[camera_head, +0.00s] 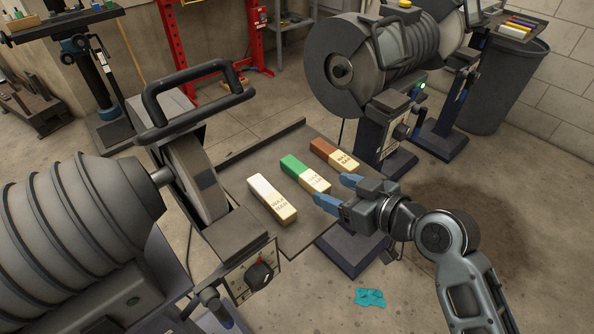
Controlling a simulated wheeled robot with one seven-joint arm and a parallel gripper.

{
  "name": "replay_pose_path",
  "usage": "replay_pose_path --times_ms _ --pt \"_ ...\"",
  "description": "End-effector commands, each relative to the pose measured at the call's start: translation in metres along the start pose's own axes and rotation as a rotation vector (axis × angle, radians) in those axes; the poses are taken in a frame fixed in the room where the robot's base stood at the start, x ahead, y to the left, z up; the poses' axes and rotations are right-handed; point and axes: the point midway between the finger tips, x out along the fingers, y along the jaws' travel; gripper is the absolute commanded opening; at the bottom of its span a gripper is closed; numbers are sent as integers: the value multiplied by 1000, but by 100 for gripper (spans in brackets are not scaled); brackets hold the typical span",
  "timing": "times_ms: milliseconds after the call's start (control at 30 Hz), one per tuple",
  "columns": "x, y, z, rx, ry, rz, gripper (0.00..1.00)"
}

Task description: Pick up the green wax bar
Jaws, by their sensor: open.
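The green wax bar (296,167) lies on a dark flat tray (236,163) between two grinding machines. Its upper-left part is green and its lower-right part is a cream wrapper with lettering. My gripper (328,189) is open, with its two blue-tipped fingers at the cream end of the green bar, one finger on each side in the picture. I cannot tell whether the fingers touch the bar or hover above it.
A white wax bar (270,199) lies to the left of the green one and a brown wax bar (335,155) to the right, both close. A grinder (190,170) with a handle stands left, another grinder (365,65) behind right. A teal cloth (370,297) lies on the floor.

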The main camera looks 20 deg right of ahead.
Motion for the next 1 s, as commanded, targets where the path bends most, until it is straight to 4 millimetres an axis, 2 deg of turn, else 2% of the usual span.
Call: replay_pose_path --times_ms 367,600,700,1000 --pt "35 0 -5 -1 2 -10 66" --pt "69 1 -7 -1 2 -8 66" --pt "77 0 -6 -1 1 -8 66" --pt "80 1 -6 -2 2 -7 64"
